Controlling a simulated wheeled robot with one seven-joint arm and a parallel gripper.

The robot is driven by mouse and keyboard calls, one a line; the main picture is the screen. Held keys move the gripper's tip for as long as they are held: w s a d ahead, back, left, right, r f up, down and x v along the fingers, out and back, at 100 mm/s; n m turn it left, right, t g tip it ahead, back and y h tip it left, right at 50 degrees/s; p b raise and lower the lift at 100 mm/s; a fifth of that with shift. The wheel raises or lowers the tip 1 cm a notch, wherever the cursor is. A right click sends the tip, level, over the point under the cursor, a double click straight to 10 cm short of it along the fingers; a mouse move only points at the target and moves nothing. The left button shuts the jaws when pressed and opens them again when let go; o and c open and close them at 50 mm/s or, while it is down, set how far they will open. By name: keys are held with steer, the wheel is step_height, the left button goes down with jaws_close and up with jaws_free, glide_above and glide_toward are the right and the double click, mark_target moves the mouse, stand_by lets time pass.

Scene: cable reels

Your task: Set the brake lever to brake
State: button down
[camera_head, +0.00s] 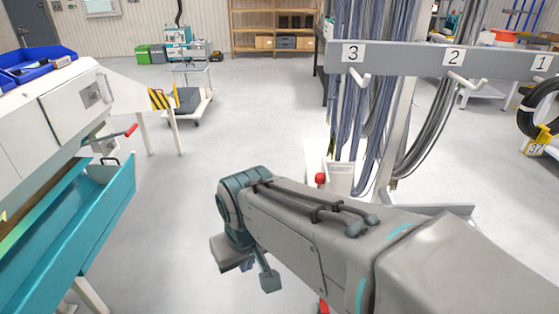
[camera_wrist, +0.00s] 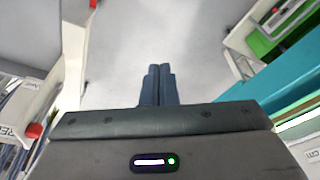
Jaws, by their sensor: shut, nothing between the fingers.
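My gripper (camera_wrist: 160,70) points at bare floor in the wrist view, its two dark fingers together and empty. In the head view my arm hides most of it. A red knob (camera_head: 320,179) stands by a white sign below the cable rack. A red knob (camera_wrist: 34,131) beside a partly readable sign shows at the left of the wrist view, apart from my fingers. A red-handled lever (camera_head: 130,130) sticks out from the white machine at left in the head view. No label shows which of these is the brake lever, and its setting cannot be read.
The cable rack (camera_head: 430,62), numbered 3, 2, 1, carries hanging grey-blue cables (camera_head: 370,115) at right. A teal tray (camera_head: 95,220) juts out from the white machine (camera_head: 60,115) at left. A trolley (camera_head: 190,105) stands behind. The floor between (camera_head: 240,120) is clear.

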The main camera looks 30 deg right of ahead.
steer(key=w+d+f+m+g+h+p, duration=0.25)
steer(key=w+d+g+h, duration=0.5)
steer(key=d, duration=0.65)
steer(key=w+d+t+h+p, duration=0.1)
steer(key=w+d+t+h, duration=0.1)
steer(key=w+h, duration=0.3)
steer(key=w+d+n+t+h+p, duration=0.1)
steer(key=w+d+h, duration=0.2)
steer(key=w+h, duration=0.3)
steer(key=w, duration=0.4)
steer(key=shift+d+t, duration=0.25)
steer(key=shift+t, duration=0.1)
steer(key=shift+s+n, duration=0.1)
steer(key=shift+n, duration=0.15)
steer(key=s+d+p, duration=0.1)
steer(key=d, duration=0.2)
steer(key=s+d+p, duration=0.1)
steer(key=d+p, duration=0.1)
steer(key=s+d+p, duration=0.1)
steer(key=d+p, duration=0.1)
steer(key=d, duration=0.1)
steer(key=shift+s+d+r, duration=0.1)
steer(key=shift+s+d, duration=0.2)
steer(key=shift+s, duration=0.35)
steer(key=shift+a, duration=0.1)
